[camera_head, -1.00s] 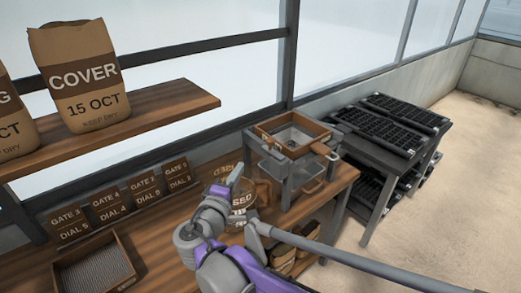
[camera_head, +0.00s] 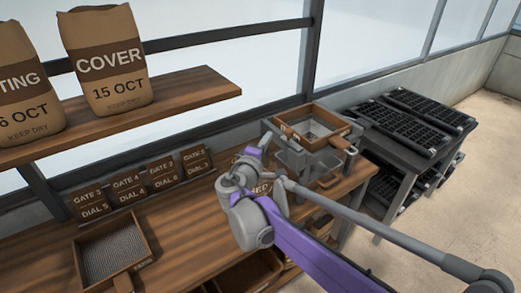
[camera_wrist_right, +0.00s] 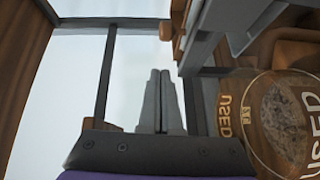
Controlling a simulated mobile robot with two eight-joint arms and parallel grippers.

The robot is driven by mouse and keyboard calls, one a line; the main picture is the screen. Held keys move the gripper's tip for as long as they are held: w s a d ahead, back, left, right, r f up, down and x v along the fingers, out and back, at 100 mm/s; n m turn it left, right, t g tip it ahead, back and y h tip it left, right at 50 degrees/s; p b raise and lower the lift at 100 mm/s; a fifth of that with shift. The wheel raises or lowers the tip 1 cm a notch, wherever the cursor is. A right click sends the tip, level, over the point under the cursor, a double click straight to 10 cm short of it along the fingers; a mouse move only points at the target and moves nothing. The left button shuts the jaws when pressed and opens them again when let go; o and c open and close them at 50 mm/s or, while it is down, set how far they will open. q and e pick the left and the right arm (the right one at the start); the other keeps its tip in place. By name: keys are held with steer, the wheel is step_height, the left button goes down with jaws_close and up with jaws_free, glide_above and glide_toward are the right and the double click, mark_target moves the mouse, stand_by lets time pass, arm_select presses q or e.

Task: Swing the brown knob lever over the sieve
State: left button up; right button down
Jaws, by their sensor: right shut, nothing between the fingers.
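The sieve is a wooden-framed box with a grey mesh (camera_head: 312,127), on top of the grey seeder stand at the back right of the bench. A brown knob lever (camera_head: 343,144) shows at the frame's front right corner. My right gripper (camera_head: 265,140) is left of the stand, apart from the lever, pointing up and away from me. In the right wrist view its two grey fingers (camera_wrist_right: 160,75) are together and empty. A brown and grey part of the stand (camera_wrist_right: 185,30) shows beyond them, upper right. My left gripper is out of view.
A round jar marked USED (camera_wrist_right: 285,120) stands close beside the gripper, mostly hidden behind it in the head view. Gate cards (camera_head: 127,187) line the bench's back. A wooden shelf (camera_head: 190,88) holds paper bags. Black trays (camera_head: 425,110) sit on a table at right.

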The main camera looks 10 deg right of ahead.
steer(key=d, duration=0.2)
steer(key=w+d, duration=0.1)
steer(key=d, duration=0.1)
steer(key=shift+f, duration=0.15)
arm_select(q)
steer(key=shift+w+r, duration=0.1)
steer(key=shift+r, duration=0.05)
